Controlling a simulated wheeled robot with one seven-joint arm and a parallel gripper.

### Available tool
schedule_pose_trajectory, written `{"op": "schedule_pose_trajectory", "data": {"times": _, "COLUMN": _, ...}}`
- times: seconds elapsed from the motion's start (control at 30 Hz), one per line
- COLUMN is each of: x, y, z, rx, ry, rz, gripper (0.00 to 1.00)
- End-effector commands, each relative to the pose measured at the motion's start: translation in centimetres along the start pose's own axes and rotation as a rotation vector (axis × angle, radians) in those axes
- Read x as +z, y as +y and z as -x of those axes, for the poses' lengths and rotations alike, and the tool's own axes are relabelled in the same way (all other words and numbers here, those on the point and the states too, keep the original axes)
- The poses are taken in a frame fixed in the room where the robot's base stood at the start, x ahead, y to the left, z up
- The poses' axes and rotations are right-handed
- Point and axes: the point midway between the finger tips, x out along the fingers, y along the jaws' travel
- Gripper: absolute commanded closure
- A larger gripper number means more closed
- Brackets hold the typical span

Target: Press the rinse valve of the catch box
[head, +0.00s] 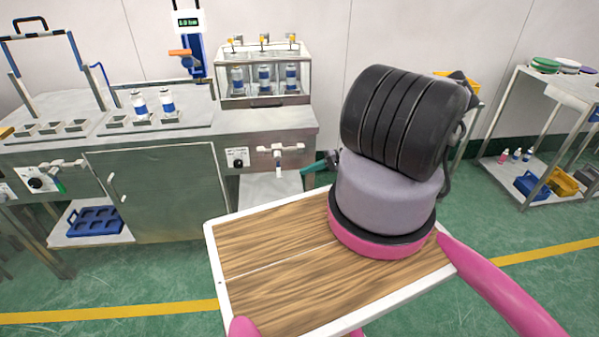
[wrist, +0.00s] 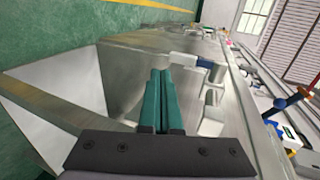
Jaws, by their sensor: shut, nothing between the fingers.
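The catch box appears to be the clear-walled box (head: 264,75) on the right end of the metal bench, with several blue-and-white cans inside. I cannot read the labels. My gripper (head: 318,166) has teal fingers, close to the right of this valve and a little lower, apparently apart from it. In the wrist view, the fingers (wrist: 158,98) are shut together and empty. A white-and-blue fitting (wrist: 192,62) shows beyond their tips on the bench front.
A second valve (head: 62,164) and dial are at the bench's left. Two cans (head: 152,103) stand on the bench top. A blue tray (head: 95,220) lies on the shelf below. A shelf cart (head: 540,110) stands at the right. Green floor before the bench is clear.

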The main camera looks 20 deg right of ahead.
Motion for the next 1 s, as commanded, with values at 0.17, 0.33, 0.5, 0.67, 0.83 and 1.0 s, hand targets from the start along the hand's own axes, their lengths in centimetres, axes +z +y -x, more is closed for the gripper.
{"op": "schedule_pose_trajectory", "data": {"times": 0.17, "x": -0.1, "y": 1.2, "z": 3.3, "rx": 0.004, "ry": 0.005, "rz": 0.0, "gripper": 1.0}}
{"op": "schedule_pose_trajectory", "data": {"times": 0.33, "x": -0.1, "y": 2.1, "z": 5.5, "rx": 0.004, "ry": 0.004, "rz": 0.0, "gripper": 1.0}}
{"op": "schedule_pose_trajectory", "data": {"times": 0.5, "x": -0.1, "y": 2.4, "z": 6.4, "rx": 0.002, "ry": 0.003, "rz": 0.0, "gripper": 1.0}}
{"op": "schedule_pose_trajectory", "data": {"times": 0.67, "x": 0.0, "y": 2.4, "z": 6.5, "rx": 0.002, "ry": 0.002, "rz": 0.0, "gripper": 1.0}}
{"op": "schedule_pose_trajectory", "data": {"times": 0.83, "x": -0.1, "y": 2.4, "z": 6.4, "rx": 0.002, "ry": 0.002, "rz": 0.0, "gripper": 1.0}}
{"op": "schedule_pose_trajectory", "data": {"times": 1.0, "x": -0.1, "y": 2.4, "z": 6.4, "rx": 0.002, "ry": 0.002, "rz": 0.001, "gripper": 1.0}}
